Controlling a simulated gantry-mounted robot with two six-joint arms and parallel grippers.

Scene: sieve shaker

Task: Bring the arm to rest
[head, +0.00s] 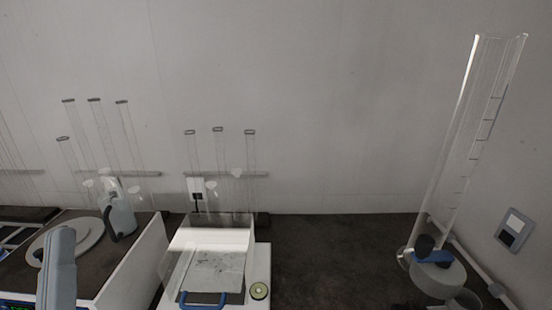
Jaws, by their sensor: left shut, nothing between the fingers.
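My right gripper is not in view.
A grey-white upright item (122,216) stands by the plate. Right of it is a white device (258,265) with a blue handle (203,300). Clear tubes (219,160) stand along the wall. A tall clear cylinder (468,140) stands right. The dark middle bench (335,250) is clear.

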